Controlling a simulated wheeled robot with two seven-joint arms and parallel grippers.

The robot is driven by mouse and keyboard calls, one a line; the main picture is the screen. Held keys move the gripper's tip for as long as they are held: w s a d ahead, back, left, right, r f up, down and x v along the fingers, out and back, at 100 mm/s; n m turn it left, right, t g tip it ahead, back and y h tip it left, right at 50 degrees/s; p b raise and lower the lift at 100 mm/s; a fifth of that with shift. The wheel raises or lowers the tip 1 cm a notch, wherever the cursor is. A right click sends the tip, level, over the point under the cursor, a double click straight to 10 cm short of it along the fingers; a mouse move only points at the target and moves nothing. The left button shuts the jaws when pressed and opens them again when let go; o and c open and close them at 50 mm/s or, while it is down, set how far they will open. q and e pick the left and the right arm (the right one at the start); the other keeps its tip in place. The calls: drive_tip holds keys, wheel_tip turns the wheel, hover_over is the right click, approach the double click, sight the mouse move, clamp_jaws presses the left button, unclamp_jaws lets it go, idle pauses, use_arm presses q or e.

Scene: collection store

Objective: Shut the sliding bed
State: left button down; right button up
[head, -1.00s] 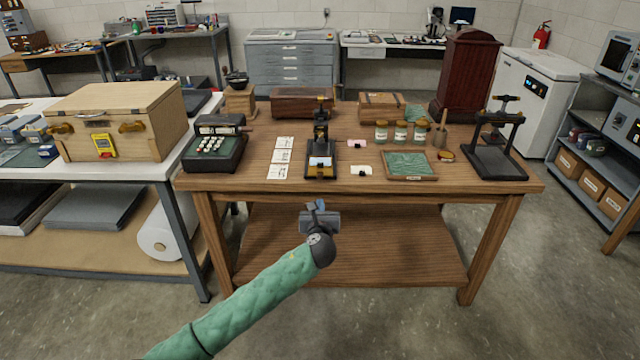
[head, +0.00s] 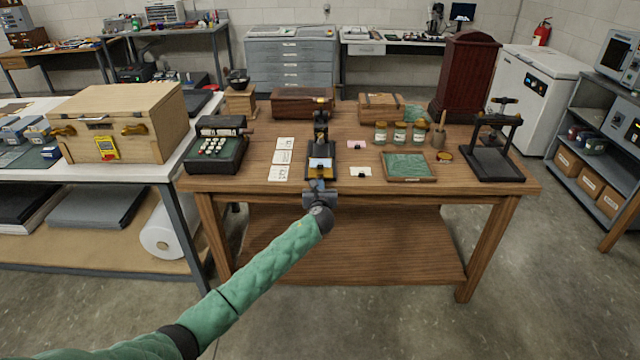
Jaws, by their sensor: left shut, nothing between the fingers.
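A small black press with brass-coloured parts (head: 321,120) stands upright at the middle of the wooden table. Its sliding bed (head: 321,164), with a pale plate and a yellowish front part, sticks out toward the front edge of the table. My left gripper (head: 319,184) is shut and empty, at the table's front edge just in front of the bed. I cannot tell whether its tips touch the bed. The gripper hides a little of the bed's front end. My right gripper is not in view.
White cards (head: 283,157) lie left of the press, beside a black keyed machine (head: 216,150). A small card with a black clip (head: 361,171) and a green-topped tray (head: 408,166) lie to the right. Jars (head: 400,132) and a black screw press (head: 494,150) stand farther right.

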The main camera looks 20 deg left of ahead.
sight(320, 168)
use_arm(q)
drive_tip(key=shift+w, duration=0.25)
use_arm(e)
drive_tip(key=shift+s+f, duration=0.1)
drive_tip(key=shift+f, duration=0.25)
use_arm(q)
drive_tip(key=shift+a, duration=0.1)
